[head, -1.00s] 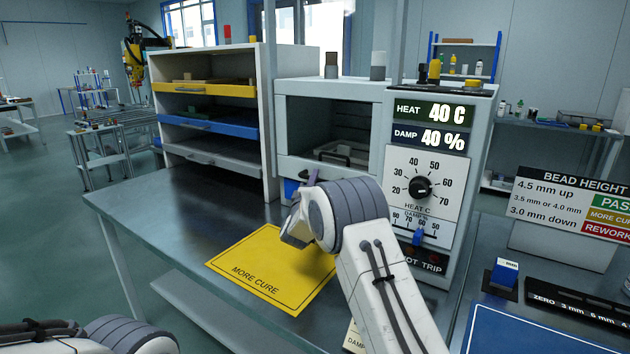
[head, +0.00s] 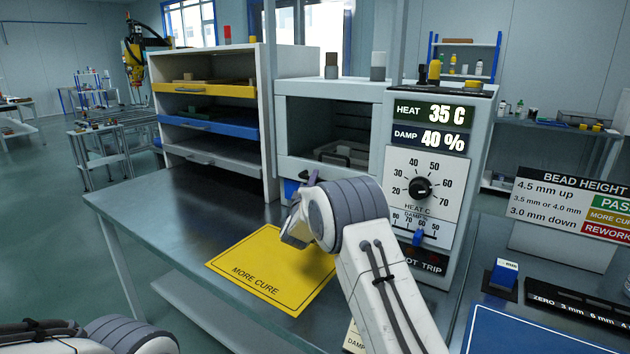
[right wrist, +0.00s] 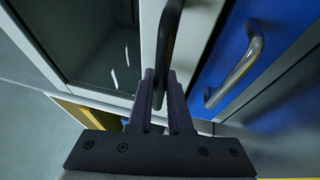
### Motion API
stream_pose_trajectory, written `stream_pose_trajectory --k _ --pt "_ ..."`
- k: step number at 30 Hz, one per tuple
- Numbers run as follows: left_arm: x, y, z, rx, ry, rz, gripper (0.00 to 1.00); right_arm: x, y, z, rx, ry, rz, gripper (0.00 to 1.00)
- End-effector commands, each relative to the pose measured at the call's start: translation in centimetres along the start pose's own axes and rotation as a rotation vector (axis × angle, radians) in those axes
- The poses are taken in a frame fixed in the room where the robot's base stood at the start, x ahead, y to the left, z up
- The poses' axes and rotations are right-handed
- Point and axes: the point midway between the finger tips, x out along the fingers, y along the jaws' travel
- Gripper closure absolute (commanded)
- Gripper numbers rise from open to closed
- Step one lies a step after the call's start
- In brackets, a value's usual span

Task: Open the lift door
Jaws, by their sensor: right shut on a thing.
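The lift door (head: 330,118) is the windowed front of the grey cabinet, and a tray shows behind it. It looks down over the opening. In the right wrist view, its pale frame (right wrist: 205,22) carries a dark bar handle (right wrist: 172,30). My right gripper (head: 311,180) is at the door's lower edge in the head view, where my wrist hides the handle. In the right wrist view, the right gripper (right wrist: 161,85) has its fingers on both sides of the handle and is shut on it. My left arm shows at the lower left; its gripper is out of view.
A blue drawer (right wrist: 232,50) with a metal handle sits beside the door frame. The control panel (head: 425,185) reads HEAT 35 C and DAMP 40 %. An open shelf unit (head: 268,130) stands to the left. A yellow MORE CURE mat (head: 245,265) lies on the bench.

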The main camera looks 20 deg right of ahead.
Motion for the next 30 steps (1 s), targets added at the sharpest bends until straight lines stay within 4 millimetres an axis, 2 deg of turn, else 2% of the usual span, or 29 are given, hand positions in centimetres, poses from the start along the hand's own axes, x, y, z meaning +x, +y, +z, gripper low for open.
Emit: stream_pose_trajectory --k 5,11,17,24,30 --pt "-1.7 0.1 -0.1 0.000 0.000 0.000 0.10 0.4 2.2 0.1 0.000 0.000 0.007 1.00" --pt "-5.0 0.4 -0.3 0.000 0.000 0.000 0.10 1.1 6.3 0.4 0.001 0.000 0.010 1.00" --pt "-9.7 0.7 -0.5 0.000 0.000 0.000 0.10 2.0 11.8 0.8 0.002 -0.001 0.011 1.00" --pt "-15.8 1.1 -0.8 0.000 0.000 0.000 0.10 3.3 19.3 1.3 0.002 -0.001 0.012 1.00" --pt "-19.6 1.4 -1.1 0.000 0.000 0.000 0.10 4.1 23.9 1.6 0.002 -0.001 0.010 1.00"
